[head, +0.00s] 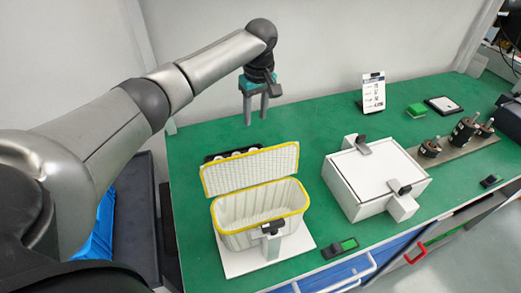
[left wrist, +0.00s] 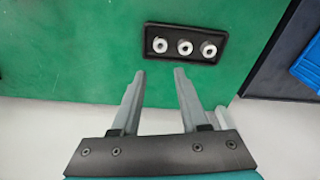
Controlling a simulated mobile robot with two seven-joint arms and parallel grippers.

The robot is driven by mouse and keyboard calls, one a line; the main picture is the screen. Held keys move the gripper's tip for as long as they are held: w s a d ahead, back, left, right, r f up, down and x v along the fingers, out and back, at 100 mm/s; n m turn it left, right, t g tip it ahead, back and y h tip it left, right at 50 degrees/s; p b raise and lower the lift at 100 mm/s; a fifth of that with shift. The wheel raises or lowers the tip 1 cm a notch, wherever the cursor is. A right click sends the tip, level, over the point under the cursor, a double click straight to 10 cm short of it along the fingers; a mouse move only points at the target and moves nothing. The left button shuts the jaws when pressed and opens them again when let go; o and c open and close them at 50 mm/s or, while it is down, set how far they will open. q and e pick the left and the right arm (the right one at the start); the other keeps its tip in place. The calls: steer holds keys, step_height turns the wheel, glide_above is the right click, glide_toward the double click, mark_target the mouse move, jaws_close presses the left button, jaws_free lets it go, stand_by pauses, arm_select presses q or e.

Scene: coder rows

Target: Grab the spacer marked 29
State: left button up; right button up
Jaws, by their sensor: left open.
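A small black tray (left wrist: 146,42) on the green table holds three pale ring-shaped spacers in a row: the left one (left wrist: 160,45), the middle one (left wrist: 185,48) and the right one (left wrist: 208,50). No number can be read on any of them. In the head view the tray (head: 209,158) is partly hidden behind a raised lid. My left gripper (head: 255,121) points down above the back of the table, open and empty. In the left wrist view its fingertips (left wrist: 160,72) are apart, short of the tray in the picture. My right gripper is not in view.
An open yellow-rimmed bin (head: 230,238) with its lid (head: 250,171) raised stands in front of the tray. A white box (head: 372,178) with clamps stands to its right. Dark cylinders (head: 463,133) stand on a plate farther right.

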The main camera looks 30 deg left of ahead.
arm_select(q)
step_height(320, 180, down, 4)
steer(key=b, duration=0.2)
glide_above(254, 151)
steer(key=f, duration=0.4)
steer(key=shift+s+d, duration=0.15)
steer(key=shift+s, duration=0.1)
steer(key=shift+f, duration=0.5)
steer(key=f+b, duration=0.1)
steer(key=f, duration=0.4)
steer(key=shift+w, duration=0.2)
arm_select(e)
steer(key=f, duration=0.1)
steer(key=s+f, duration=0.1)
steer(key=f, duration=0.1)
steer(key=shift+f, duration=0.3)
arm_select(q)
jaws_close()
